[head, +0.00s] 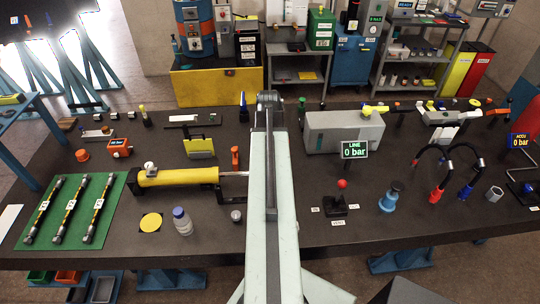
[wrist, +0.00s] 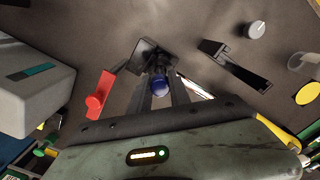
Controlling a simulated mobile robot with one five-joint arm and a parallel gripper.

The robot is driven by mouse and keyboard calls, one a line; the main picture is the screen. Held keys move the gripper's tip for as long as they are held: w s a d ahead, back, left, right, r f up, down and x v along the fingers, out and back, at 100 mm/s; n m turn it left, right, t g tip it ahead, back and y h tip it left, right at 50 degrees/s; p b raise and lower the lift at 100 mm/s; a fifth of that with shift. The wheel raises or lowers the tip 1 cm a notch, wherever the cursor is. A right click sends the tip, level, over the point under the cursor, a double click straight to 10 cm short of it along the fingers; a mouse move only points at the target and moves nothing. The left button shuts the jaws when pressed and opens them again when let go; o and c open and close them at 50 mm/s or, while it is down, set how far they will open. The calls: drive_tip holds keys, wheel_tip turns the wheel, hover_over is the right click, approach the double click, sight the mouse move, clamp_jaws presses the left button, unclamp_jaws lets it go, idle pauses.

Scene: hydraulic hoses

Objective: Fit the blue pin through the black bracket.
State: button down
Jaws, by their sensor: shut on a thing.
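The blue pin (wrist: 160,86) shows in the wrist view as a round blue head between the fingers of my gripper (wrist: 163,84). My gripper is shut on it. A black bracket (wrist: 145,53) with a flat dark plate lies just beyond the fingertips. The pin's lower end is hidden, so I cannot tell whether it is inside the bracket or above it. In the head view my own arm hides the gripper, the pin and this bracket.
A red-handled part (wrist: 97,103) stands close left of the bracket in the wrist view. A black forked piece (wrist: 234,65) and a pale knob (wrist: 257,28) lie right. The yellow cylinder (head: 178,177) and the large grey unit (head: 342,132) flank my arm.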

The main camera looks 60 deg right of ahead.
drive_tip(key=shift+f+b, duration=1.95)
drive_tip(key=shift+f, duration=0.15)
drive_tip(key=c, duration=1.1)
unclamp_jaws()
drive_tip(key=shift+r, duration=0.1)
wheel_tip(320, 180, up, 8)
drive_tip(key=p, duration=0.8)
drive_tip(key=shift+w, duration=0.15)
